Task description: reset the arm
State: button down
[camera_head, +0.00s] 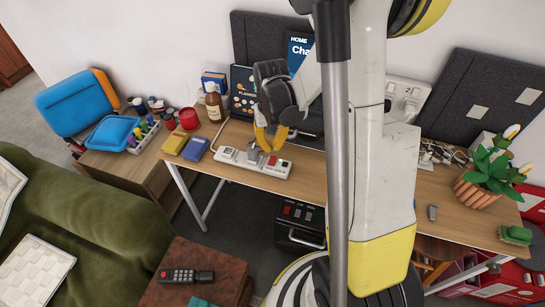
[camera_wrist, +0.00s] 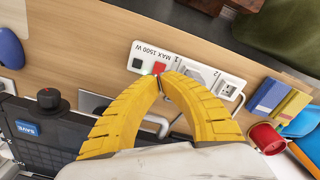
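My gripper (camera_wrist: 160,80) has two curved yellow fingers whose tips come together in the wrist view, and I see nothing clearly held between them. In the head view my gripper (camera_head: 268,150) hangs at the end of my arm, just above the white power strip (camera_head: 228,154) on the wooden desk. In the wrist view the tips overlap the red switch of the power strip (camera_wrist: 225,74). I cannot tell whether they touch it. A grey plug (camera_head: 252,150) stands at the strip beside my fingers. My arm and a column hide the middle of the desk.
On the desk's left are a brown bottle (camera_head: 214,102), a blue box (camera_head: 196,148), a yellow box (camera_head: 175,142) and a red can (camera_head: 188,119). A potted plant (camera_head: 483,185) stands on the right. A green sofa (camera_head: 90,225) and a side table with a remote (camera_head: 183,275) are in front.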

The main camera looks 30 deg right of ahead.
jog(key=shift+r, duration=0.1)
dwell(0.3)
jog(key=s+a+r+n+t, duration=0.1)
jog(key=s+a+r+t, duration=0.1)
jog(key=r, duration=0.4)
jog(key=s+a+r+n+t, duration=0.2)
jog(key=s+a+r, duration=0.3)
jog(key=a+r, duration=0.1)
jog(key=s+a+r+n+t, duration=0.1)
jog(key=s+a+r+t, duration=0.2)
jog(key=s+a+r, duration=0.1)
notch_tip(320, 180, up, 3)
jog(key=shift+a+f, duration=0.2)
jog(key=shift+a, duration=0.55)
